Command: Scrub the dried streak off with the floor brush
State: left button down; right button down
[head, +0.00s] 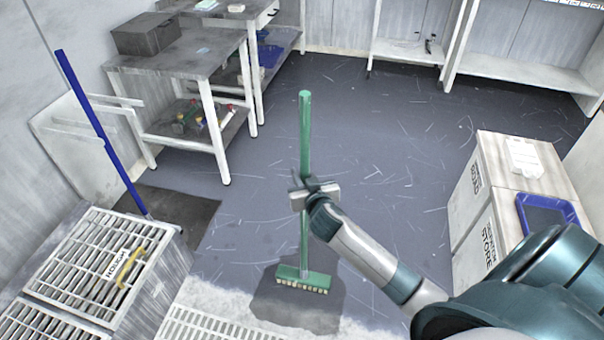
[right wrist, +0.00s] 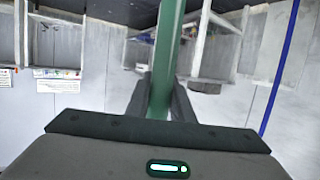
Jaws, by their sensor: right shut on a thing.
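The floor brush has a long green handle (head: 305,125) and a green head (head: 302,278) with pale bristles. It stands nearly upright, head down, over a dark patch (head: 296,308) on the floor; I cannot tell if the bristles touch. My right gripper (head: 313,192) is shut around the handle at mid-height. In the right wrist view the green handle (right wrist: 167,55) runs up between the two dark fingers (right wrist: 160,98). I cannot single out the dried streak; many thin pale marks cover the floor (head: 400,150). My left gripper is out of view.
Slatted crates (head: 75,255) with a yellow-handled item stand at left, near a blue pole (head: 95,125) and a dark mat (head: 178,212). Workbenches (head: 185,60) stand behind. White cabinets (head: 497,195) with a blue tray (head: 548,217) stand at right. The middle floor is open.

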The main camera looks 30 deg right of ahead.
dwell(0.3)
jog(key=s+a, duration=0.1)
jog(key=s+a+p, duration=0.1)
jog(key=shift+s+a+r, duration=0.15)
jog(key=shift+a+r, duration=0.05)
jog(key=shift+a, duration=0.1)
dwell(0.6)
jog(key=shift+s+a+f+p, duration=0.25)
jog(key=shift+s+a+p, duration=0.05)
jog(key=shift+s+a, duration=0.95)
